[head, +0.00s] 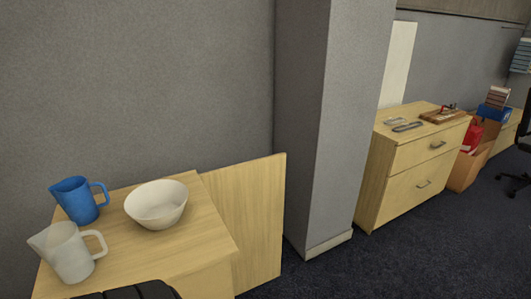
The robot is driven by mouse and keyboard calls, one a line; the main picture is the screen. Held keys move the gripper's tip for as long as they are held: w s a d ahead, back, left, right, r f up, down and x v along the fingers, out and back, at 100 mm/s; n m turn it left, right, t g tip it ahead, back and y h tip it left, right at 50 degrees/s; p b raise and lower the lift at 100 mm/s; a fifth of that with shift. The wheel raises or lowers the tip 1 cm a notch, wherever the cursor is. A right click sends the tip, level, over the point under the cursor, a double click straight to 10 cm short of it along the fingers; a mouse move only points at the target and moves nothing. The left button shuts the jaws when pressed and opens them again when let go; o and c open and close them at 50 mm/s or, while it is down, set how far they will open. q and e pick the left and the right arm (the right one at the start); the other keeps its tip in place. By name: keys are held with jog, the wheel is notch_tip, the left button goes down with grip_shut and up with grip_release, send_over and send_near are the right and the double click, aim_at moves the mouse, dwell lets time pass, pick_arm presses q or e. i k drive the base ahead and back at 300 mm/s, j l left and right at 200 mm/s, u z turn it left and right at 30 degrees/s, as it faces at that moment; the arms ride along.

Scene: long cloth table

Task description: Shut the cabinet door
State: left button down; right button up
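A light-wood cabinet (120,240) stands at the lower left, with its top in view and its lower part cut off by the picture's bottom edge. A flat light-wood panel (262,220), which looks like its door, stands upright and sticks out to the right from the cabinet's far right side, so it looks wide open. Its hinge and the cabinet's inside are hidden. Neither of my grippers can be made out. A black ribbed part at the bottom edge seems to be mine.
A blue jug (76,200), a white jug (70,253) and a white bowl (157,205) stand on the cabinet top. A grey pillar (325,130) rises right of the panel. A drawer unit (395,190) stands beyond it. Dark carpet (400,265) at the lower right is clear.

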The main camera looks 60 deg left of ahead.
aim_at(248, 197)
jog(key=i+j+u, duration=0.1)
jog(key=i+u, duration=0.9)
jog(key=u, duration=0.15)
jog(key=i+l+u, duration=0.25)
jog(key=u, duration=0.15)
jog(key=i+j, duration=0.3)
jog(key=i, duration=0.15)
jog(key=i+j+u, duration=0.1)
jog(key=i+j, duration=0.25)
jog(key=i, duration=0.1)
